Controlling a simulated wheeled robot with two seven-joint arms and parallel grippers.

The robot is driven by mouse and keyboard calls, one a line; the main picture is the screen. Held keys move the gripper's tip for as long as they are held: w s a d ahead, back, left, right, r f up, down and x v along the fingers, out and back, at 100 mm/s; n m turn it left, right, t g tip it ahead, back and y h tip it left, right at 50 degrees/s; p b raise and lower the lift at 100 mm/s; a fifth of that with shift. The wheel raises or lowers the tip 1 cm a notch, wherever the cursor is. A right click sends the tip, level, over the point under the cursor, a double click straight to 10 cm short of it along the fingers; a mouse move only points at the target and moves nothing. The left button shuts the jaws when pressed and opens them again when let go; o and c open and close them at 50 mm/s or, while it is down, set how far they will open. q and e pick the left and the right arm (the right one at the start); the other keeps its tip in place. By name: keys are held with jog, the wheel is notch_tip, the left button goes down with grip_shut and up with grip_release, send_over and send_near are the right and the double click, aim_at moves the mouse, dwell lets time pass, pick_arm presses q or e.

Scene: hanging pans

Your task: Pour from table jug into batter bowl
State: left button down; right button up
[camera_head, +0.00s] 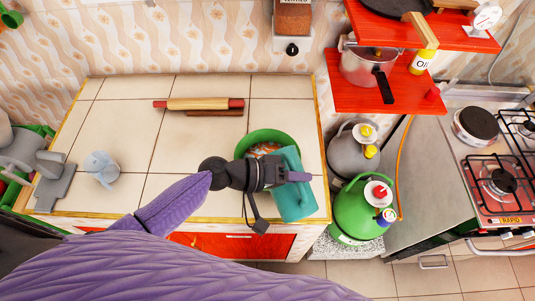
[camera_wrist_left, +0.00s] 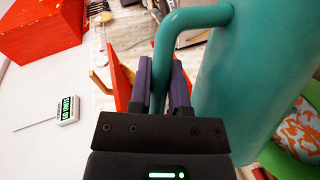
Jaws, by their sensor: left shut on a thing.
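The teal table jug (camera_head: 293,197) is in my left gripper (camera_head: 297,176), beside and partly over the right side of the green batter bowl (camera_head: 260,136). In the left wrist view, the gripper fingers (camera_wrist_left: 165,85) are shut around the handle (camera_wrist_left: 165,55), and the jug's body (camera_wrist_left: 250,75) fills the right side. The bowl (camera_wrist_left: 305,160) shows at the right edge there, with orange and whitish contents. The jug's mouth and its contents are hidden, and I see no stream. My right gripper is not in view.
A rolling pin (camera_head: 200,104) lies at the back of the tiled counter (camera_head: 120,115). A pale grey cup-like object (camera_head: 102,168) stands left.

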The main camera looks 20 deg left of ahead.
aim_at(305, 210)
pick_arm(q)
jog(key=shift+w, duration=0.1)
dwell(0.5)
jog(key=s+d+f+m+y, duration=0.1)
jog(key=s+d+f+m+t+y, duration=0.1)
jog(key=s+m, duration=0.1)
jog(key=shift+s+d+t, duration=0.2)
jog(key=shift+d+t, duration=0.1)
jog(key=shift+d, duration=0.05)
jog(key=shift+s+f, duration=0.1)
jog(key=shift+s+d+f+m+y, duration=0.1)
jog(key=shift+d+f+m+y, duration=0.1)
jog(key=shift+f+m, duration=0.15)
jog(key=shift+s+d+f+m+y, duration=0.1)
jog(key=shift+f+m+y, duration=0.1)
jog(key=shift+f+m, duration=0.15)
jog(key=s+d+f+m+t+y+b, duration=0.1)
jog(key=s+f+m+t+b, duration=0.1)
jog(key=f, duration=0.3)
jog(key=s+d+f+m+t+y+b, duration=0.1)
jog(key=d+f+m+b, duration=0.1)
jog(key=f+b, duration=0.2)
jog(key=shift+s+f+m+t, duration=0.3)
jog(key=shift+s+f+t, duration=0.1)
jog(key=shift+f, duration=0.25)
